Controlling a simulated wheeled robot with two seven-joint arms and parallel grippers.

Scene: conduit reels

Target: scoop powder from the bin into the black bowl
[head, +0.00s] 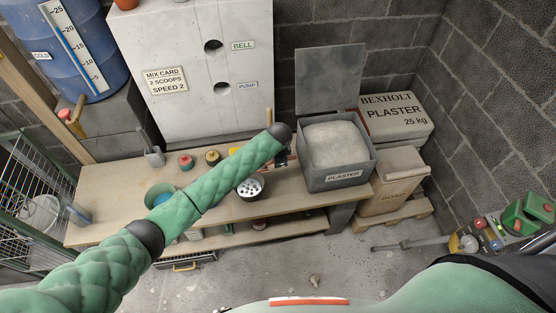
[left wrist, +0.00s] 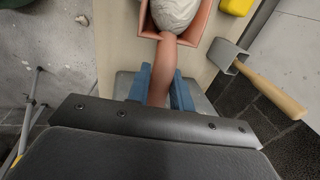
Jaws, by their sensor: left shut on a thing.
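My left gripper (left wrist: 158,90) is shut on the handle (left wrist: 161,75) of a terracotta-coloured square scoop (left wrist: 146,22). The scoop holds a pale, rounded mound of powder (left wrist: 174,12). The grey bin (head: 345,179), marked PLASTER, stands open at the bench's right end, full of pale powder (head: 336,145). A round vessel with a pale rim and dark, spotted inside (head: 251,187) sits below my forearm; I cannot tell whether it is the black bowl. My right gripper is out of view.
The bin's raised lid (head: 329,79) stands behind it. A teal bucket (head: 155,196) and red-lidded jar (head: 185,162) are on the bench (head: 110,190). A white cabinet (head: 195,60) stands behind.

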